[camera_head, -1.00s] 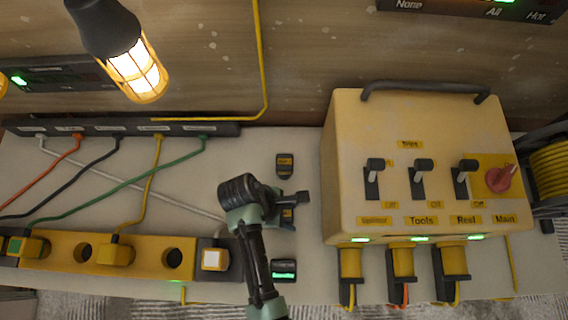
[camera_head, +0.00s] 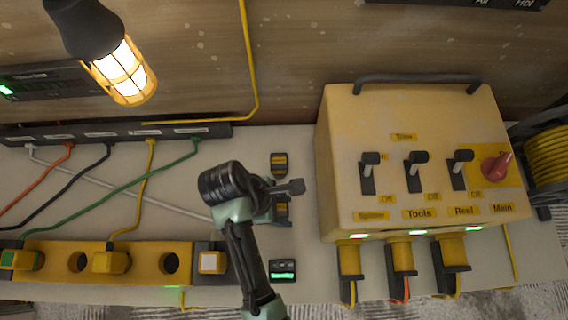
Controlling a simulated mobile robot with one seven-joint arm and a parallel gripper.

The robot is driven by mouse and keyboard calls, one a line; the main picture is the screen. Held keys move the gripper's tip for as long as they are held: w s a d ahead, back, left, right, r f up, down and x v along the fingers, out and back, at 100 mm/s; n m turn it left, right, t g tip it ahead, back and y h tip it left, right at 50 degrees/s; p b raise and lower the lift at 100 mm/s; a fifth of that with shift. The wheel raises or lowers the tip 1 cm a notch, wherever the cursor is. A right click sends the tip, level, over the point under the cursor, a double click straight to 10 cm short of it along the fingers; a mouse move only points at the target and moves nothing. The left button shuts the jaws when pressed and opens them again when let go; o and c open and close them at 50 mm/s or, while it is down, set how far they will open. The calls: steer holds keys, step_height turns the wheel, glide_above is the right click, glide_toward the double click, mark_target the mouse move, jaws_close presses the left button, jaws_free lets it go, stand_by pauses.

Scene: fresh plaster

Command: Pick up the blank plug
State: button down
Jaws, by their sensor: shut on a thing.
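My gripper (camera_head: 290,188) is over the bench between the socket strip and the yellow switch box. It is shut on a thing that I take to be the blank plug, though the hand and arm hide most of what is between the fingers. A small black and yellow piece (camera_head: 283,210) shows just below the fingers, partly covered by the hand. I cannot tell whether the held thing touches it.
The yellow switch box (camera_head: 335,160) stands close on the right, with cabled plugs along its front. The yellow socket strip (camera_head: 50,255) lies at left, with open round sockets. A small black block (camera_head: 279,163) and a green-lit unit (camera_head: 282,270) flank my gripper. A lit caged lamp (camera_head: 122,72) hangs upper left.

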steer(key=a+r, duration=0.1)
steer(key=a, duration=1.8)
steer(key=shift+a, duration=0.3)
